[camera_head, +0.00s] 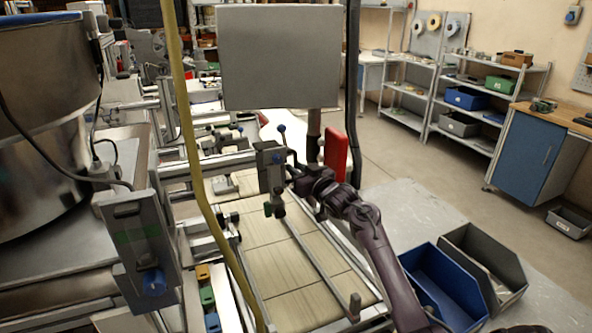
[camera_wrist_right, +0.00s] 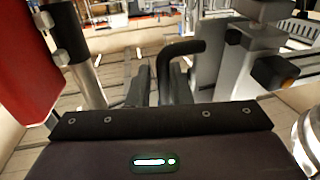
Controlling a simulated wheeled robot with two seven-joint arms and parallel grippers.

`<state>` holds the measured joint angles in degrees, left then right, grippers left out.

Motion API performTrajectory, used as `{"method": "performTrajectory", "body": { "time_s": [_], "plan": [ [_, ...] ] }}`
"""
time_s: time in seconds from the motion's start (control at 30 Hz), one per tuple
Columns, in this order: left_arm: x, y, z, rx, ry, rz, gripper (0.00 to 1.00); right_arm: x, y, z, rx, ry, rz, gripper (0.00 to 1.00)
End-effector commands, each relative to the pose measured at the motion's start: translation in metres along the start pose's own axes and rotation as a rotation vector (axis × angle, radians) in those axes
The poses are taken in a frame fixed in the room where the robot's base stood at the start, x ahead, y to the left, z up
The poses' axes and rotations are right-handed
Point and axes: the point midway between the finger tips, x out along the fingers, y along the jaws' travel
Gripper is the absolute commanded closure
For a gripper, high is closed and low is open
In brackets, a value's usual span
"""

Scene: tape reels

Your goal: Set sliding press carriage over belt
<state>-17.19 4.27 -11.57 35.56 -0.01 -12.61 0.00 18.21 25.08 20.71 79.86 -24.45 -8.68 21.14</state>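The press carriage (camera_head: 270,168) is a grey metal block with a blue-tipped lever and a green knob below. My right gripper (camera_head: 294,172) is at the carriage's right side. In the right wrist view, a bent black handle (camera_wrist_right: 186,47) runs down between the close-set dark fingers of my gripper (camera_wrist_right: 160,85), which look shut on it. The exact contact is partly hidden. My left gripper is not in view.
A yellow hose (camera_head: 190,150) hangs in front at the left. A grey panel (camera_head: 280,57) stands behind the belt, with a red part (camera_head: 335,155) below it. Blue (camera_head: 445,285) and grey (camera_head: 485,262) bins are at the right of the belt. A large steel drum (camera_head: 45,110) is at the left.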

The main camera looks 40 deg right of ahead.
Motion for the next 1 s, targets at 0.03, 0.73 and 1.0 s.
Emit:
{"method": "performTrajectory", "body": {
  "time_s": [0.03,0.73,1.0],
  "plan": [
    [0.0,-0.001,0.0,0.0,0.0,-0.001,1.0,0.0,0.002,-0.001,0.0,0.001,0.005,0.84],
    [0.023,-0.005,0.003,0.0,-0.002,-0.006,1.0,-0.068,0.0,0.003,-0.001,-0.001,0.003,0.84],
    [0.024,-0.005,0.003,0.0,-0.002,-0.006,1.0,-0.078,-0.001,0.0,0.0,-0.001,0.001,0.84]
  ]
}}
